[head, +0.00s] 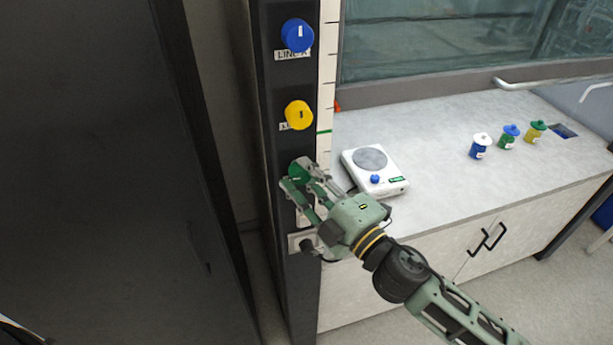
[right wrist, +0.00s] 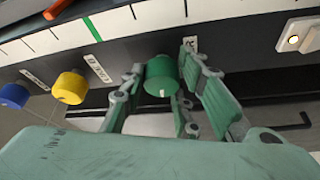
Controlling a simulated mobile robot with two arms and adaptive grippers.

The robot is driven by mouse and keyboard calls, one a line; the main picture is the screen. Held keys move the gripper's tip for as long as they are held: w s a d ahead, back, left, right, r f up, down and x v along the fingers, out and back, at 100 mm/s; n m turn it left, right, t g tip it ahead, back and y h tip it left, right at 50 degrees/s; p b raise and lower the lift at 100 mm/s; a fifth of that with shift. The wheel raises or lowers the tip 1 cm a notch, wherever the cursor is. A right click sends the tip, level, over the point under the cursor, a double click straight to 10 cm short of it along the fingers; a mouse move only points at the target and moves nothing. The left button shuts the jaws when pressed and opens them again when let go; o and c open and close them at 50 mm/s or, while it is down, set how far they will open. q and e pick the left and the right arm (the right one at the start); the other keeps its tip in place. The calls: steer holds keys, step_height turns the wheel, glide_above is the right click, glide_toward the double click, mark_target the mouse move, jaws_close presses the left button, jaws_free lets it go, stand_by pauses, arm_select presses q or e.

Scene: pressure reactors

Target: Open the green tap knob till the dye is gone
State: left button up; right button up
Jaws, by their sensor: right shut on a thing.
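The green tap knob (head: 298,172) is the lowest of three knobs on a dark upright panel. It also shows in the right wrist view (right wrist: 161,76), with a white mark on its face. My right gripper (head: 302,176) is shut on the green knob, one finger on each side of it. A white scale strip (head: 327,75) with black ticks and a green line runs up the panel beside the knobs. An orange-red marker (right wrist: 56,9) sits by the strip in the right wrist view. I cannot make out any dye. My left gripper is not in view.
Above are a yellow knob (head: 299,115) and a blue knob (head: 297,35). A switch plate (head: 304,241) is below. A balance (head: 374,170) and several lidded jars (head: 508,136) stand on the grey bench (head: 430,205). A dark cabinet (head: 90,150) fills the left.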

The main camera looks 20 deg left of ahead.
steer(key=shift+r, duration=0.5)
steer(key=o, duration=1)
steer(key=shift+o, duration=0.2)
steer(key=shift+f, duration=0.25)
steer(key=shift+s+d+f, duration=0.15)
steer(key=shift+s+d, duration=0.1)
steer(key=shift+d, duration=0.05)
steer(key=v, duration=1.1)
steer(key=shift+d, duration=0.1)
